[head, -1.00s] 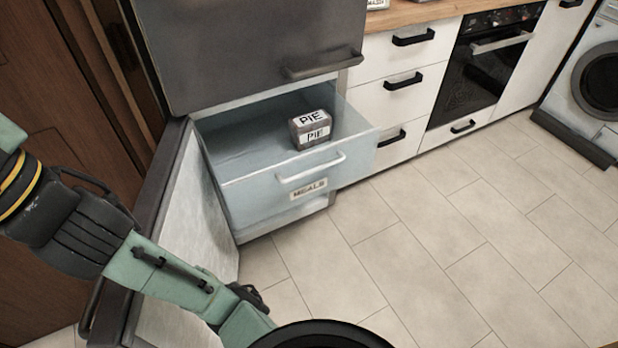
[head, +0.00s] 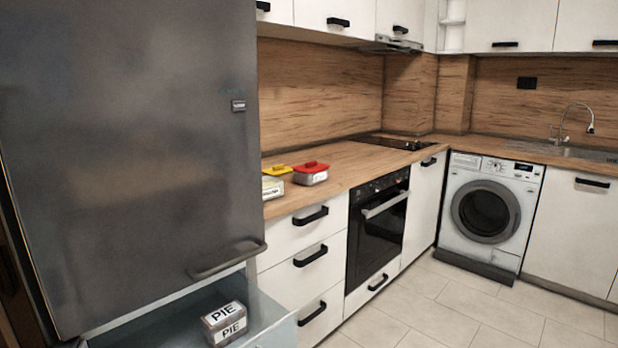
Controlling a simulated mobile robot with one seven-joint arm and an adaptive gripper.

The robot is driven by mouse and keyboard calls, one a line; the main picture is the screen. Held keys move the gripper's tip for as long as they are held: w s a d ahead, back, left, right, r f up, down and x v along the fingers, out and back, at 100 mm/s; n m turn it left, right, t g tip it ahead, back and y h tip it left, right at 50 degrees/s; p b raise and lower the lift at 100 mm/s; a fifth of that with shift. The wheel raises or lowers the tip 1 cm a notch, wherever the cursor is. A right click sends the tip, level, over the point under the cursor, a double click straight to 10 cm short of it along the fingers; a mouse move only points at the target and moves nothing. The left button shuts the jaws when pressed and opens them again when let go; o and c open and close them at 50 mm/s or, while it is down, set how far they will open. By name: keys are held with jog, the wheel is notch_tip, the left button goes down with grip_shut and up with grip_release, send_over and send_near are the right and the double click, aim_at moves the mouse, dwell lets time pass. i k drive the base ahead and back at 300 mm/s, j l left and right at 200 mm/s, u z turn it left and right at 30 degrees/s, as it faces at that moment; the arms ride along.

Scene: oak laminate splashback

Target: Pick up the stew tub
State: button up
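Two tubs stand on the counter just right of the fridge in the head view. One has a yellow lid (head: 277,170) and a pale label on its front, partly cut off by the fridge edge. The other has a red lid (head: 311,167) and a small pale label. Neither label is legible, so I cannot tell which is the stew tub. A grey tub marked PIE (head: 225,323) sits in the open freezer drawer (head: 268,318). My gripper is not in view.
The dark fridge door (head: 130,150) is shut above the pulled-out drawer, which juts out in front of the counter's left end. The wooden countertop (head: 365,165) is clear right of the tubs up to the hob (head: 400,143). The tiled floor (head: 440,310) is open.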

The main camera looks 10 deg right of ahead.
aim_at(310, 179)
jog(key=i+z, duration=0.45)
jog(key=i+j+z, duration=0.1)
jog(key=i+z, duration=0.35)
jog(key=i+l+z, duration=0.1)
jog(key=i+z, duration=0.2)
jog(key=i, duration=0.4)
jog(key=i+z, duration=0.25)
jog(key=i, duration=0.5)
jog(key=i+z, duration=0.5)
jog(key=i+j+z, duration=0.25)
jog(key=i+z, duration=0.2)
jog(key=i, duration=0.15)
jog(key=i+z, duration=0.4)
jog(key=i, duration=0.2)
jog(key=u, duration=0.5)
jog(key=l+u, duration=0.1)
jog(key=u, duration=0.4)
jog(key=i+u, duration=0.1)
jog(key=u, duration=0.4)
jog(key=l+u, duration=0.1)
jog(key=u, duration=0.85)
jog(key=l+u, duration=0.1)
jog(key=u, duration=0.4)
jog(key=i+j+u, duration=0.2)
jog(key=j+u, duration=0.15)
jog(key=u, duration=0.15)
jog(key=i+j+u, duration=0.25)
jog(key=u, duration=0.25)
